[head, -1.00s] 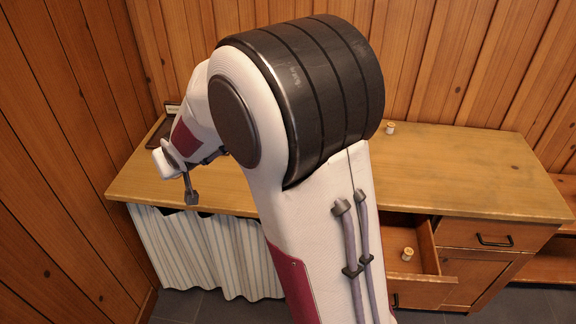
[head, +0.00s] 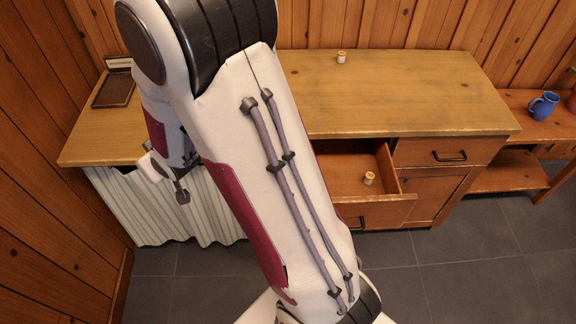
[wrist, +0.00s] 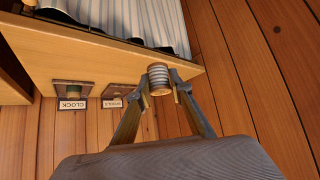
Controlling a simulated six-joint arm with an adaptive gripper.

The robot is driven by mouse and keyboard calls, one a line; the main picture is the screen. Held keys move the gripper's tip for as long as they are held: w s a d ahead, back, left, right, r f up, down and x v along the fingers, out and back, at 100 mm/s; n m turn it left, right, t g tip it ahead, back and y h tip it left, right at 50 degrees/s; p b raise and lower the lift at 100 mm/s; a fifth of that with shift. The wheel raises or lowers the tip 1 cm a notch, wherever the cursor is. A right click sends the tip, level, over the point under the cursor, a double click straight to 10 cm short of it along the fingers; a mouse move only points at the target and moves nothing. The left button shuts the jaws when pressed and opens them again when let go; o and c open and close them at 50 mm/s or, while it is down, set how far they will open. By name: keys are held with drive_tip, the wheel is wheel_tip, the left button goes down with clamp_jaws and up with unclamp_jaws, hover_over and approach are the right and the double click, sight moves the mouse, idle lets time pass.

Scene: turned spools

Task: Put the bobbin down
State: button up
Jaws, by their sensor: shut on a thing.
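In the wrist view, my gripper (wrist: 160,88) is shut on a bobbin (wrist: 159,76) wound in pale and grey bands. The bobbin sits between the fingertips, and it overlaps the edge of the wooden counter (wrist: 95,46) in the picture; I cannot tell whether it touches anything. In the head view, a dark grey part of my gripper (head: 181,193) shows in front of the striped curtain, near the counter's front edge. The held bobbin cannot be made out there.
The counter (head: 400,92) has a pale spool (head: 341,57) at the back. Another spool (head: 369,179) stands in the open drawer (head: 340,165). A dark tray (head: 114,90) lies at the left end. A blue mug (head: 543,105) stands on the right-hand shelf.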

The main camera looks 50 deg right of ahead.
drive_tip(key=shift+w+d+f+n+y, duration=0.75)
drive_tip(key=shift+w+d+n, duration=0.6)
drive_tip(key=shift+d, duration=3.85)
drive_tip(key=s+d+f+n, duration=0.1)
drive_tip(key=s+d, duration=0.1)
drive_tip(key=d, duration=0.2)
drive_tip(key=s+d+f+n+y, duration=0.1)
drive_tip(key=s+d+f, duration=0.1)
drive_tip(key=d, duration=0.3)
drive_tip(key=s+d+f+n+g+y, duration=0.1)
drive_tip(key=s+d+f, duration=0.1)
drive_tip(key=d, duration=0.3)
drive_tip(key=shift+s+f+y, duration=0.1)
drive_tip(key=shift+s+y, duration=0.1)
drive_tip(key=shift+y, duration=0.05)
drive_tip(key=s+d+f, duration=0.3)
drive_tip(key=s, duration=0.4)
drive_tip(key=s+d+f, duration=0.3)
drive_tip(key=s+d, duration=0.1)
drive_tip(key=s, duration=0.3)
drive_tip(key=s+d+f, duration=0.3)
drive_tip(key=s+d, duration=0.1)
drive_tip(key=s, duration=0.3)
drive_tip(key=shift+s+f+n+g+y, duration=0.2)
drive_tip(key=shift+f+n+g+y, duration=0.1)
drive_tip(key=shift+n+y, duration=0.15)
drive_tip(key=shift+d, duration=0.1)
drive_tip(key=shift+f, duration=3.05)
